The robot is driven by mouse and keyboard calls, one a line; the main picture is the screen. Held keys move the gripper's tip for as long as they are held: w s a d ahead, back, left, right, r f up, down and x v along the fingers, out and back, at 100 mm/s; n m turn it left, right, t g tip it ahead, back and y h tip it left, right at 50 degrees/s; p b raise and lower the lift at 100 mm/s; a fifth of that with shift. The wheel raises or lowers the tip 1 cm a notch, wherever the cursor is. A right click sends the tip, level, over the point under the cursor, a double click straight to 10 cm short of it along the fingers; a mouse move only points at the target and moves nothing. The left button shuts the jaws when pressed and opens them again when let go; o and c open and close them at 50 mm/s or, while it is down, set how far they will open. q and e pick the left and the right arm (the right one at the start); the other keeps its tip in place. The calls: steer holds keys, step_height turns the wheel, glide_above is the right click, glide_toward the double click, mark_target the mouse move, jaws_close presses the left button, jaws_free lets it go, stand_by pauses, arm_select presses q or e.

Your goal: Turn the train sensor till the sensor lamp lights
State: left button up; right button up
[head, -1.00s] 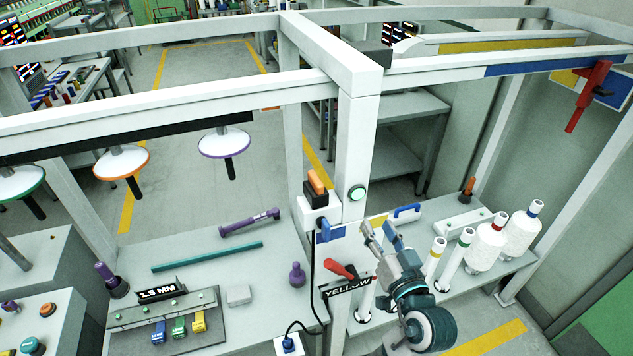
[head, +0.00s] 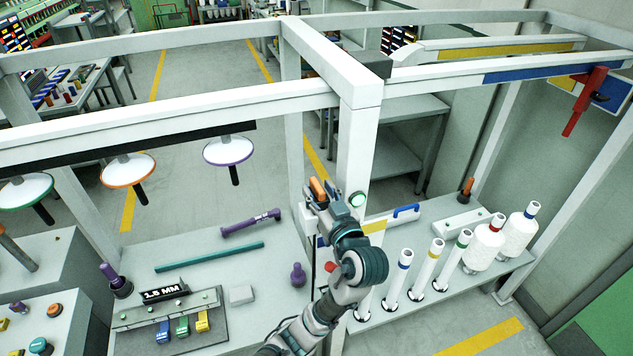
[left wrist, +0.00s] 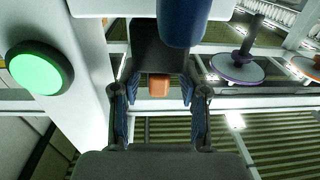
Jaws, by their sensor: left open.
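The train sensor, a black block with an orange top (head: 318,189), is mounted on the upright frame post. Its black body (left wrist: 158,50) and orange part also show in the left wrist view. My right gripper is out of view.
A blue part (left wrist: 184,20) is close above the fingers in the left wrist view. The white post (head: 357,140) and crossbeams surround the arm. White spools (head: 484,245) stand on the right bench; purple tools (head: 250,222) lie on the left bench.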

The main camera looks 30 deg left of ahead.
arm_select(q)
steer(key=shift+x, duration=1.05)
steer(key=shift+d, duration=0.15)
jaws_close()
steer(key=shift+m+t+h, duration=0.4)
steer(key=shift+t, duration=0.1)
